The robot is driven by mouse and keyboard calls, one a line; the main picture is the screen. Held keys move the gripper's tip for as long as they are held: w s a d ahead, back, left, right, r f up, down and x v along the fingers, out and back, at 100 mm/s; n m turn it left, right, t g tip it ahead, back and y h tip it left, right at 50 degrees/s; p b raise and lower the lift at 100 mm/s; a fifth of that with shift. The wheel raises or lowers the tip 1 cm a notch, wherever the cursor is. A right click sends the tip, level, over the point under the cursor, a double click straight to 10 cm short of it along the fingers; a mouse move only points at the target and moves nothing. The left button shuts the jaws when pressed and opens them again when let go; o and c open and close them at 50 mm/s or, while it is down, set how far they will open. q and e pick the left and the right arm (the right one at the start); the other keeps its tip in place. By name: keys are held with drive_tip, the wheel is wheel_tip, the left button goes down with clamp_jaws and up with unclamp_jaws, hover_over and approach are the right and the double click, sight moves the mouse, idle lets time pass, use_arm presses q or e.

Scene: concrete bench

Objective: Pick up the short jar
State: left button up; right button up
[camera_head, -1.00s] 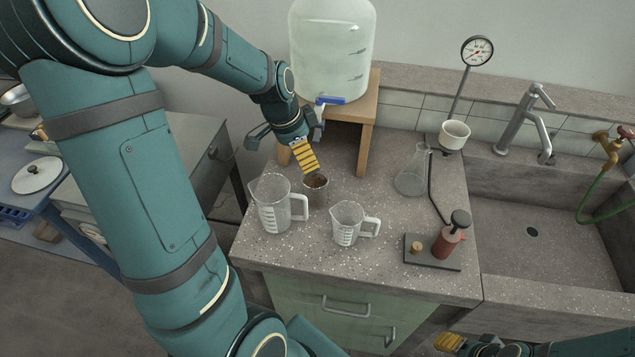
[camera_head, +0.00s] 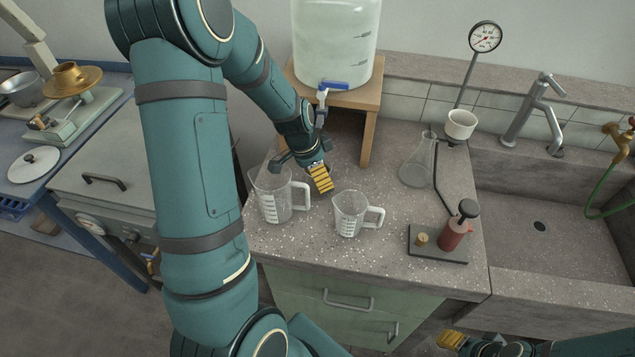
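A small jar with dark brown contents, seen in the earlier view, is now hidden at my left gripper (camera_head: 306,174). That gripper is low over the bench, behind the handle of the large clear measuring jug (camera_head: 272,197). One yellow fingertip pad faces the camera; the other finger is partly hidden, so I cannot tell whether it holds the jar. A smaller clear measuring jug (camera_head: 349,214) stands to its right and front. My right gripper (camera_head: 454,341) is at the bottom edge, mostly cut off, away from the bench objects.
A wooden stand (camera_head: 369,124) with a water container (camera_head: 335,45) is behind. A conical flask (camera_head: 417,165), a gauge (camera_head: 485,37) and a red-bodied device (camera_head: 453,235) stand to the right, beside the sink (camera_head: 560,215). The speckled bench front is clear.

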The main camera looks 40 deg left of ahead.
use_arm(q)
drive_tip(key=shift+f, duration=0.15)
drive_tip(key=c, duration=1.2)
